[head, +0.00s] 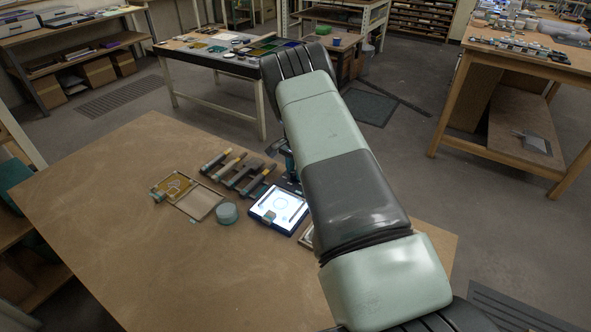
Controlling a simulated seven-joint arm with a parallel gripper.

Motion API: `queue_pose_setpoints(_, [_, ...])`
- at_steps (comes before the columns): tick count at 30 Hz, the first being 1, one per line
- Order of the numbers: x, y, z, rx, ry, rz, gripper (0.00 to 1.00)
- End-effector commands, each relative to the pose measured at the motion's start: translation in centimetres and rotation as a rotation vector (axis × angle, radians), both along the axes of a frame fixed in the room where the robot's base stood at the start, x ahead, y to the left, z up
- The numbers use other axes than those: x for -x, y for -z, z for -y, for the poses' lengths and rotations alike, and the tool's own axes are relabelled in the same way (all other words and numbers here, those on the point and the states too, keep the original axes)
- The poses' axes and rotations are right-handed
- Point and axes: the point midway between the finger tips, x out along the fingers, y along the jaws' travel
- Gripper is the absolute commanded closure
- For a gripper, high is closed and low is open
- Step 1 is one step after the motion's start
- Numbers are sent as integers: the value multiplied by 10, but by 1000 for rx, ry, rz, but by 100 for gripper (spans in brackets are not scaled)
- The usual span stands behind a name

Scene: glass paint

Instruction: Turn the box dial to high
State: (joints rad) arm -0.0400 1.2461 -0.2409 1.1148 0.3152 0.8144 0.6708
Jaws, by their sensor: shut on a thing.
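The light box (264,208) is a dark-framed box with a bright white panel on the wooden table. A thin ring and other faint marks show on the panel, and a small grey block sits at its front edge. I cannot make out the box dial. My gripper (291,178) shows only in part beside my arm, low at the back right of the light box. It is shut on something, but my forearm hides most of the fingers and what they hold.
A rack with several handled tools (238,171) lies behind the light box. A round grey-green container (227,214) stands to its left, with a framed tray (201,203) farther left. The table's (110,230) left and front are clear. Other benches stand behind.

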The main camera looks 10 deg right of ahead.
Motion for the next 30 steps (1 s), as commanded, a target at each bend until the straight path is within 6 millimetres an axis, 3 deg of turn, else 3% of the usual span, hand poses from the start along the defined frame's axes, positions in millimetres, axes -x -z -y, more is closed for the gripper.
queue_pose_setpoints(11, [1, 0, 0, -1, 4, -5, 99])
queue_pose_setpoints(12, [1, 0, 0, -1, 4, -5, 62])
queue_pose_setpoints(16, [1, 0, 0, -1, 3, -3, 43])
queue_pose_setpoints(25, [0, -2, 0, -1, 2, -1, 43])
queue_pose_setpoints(30, [-1, -21, 0, -1, 2, 2, 43])
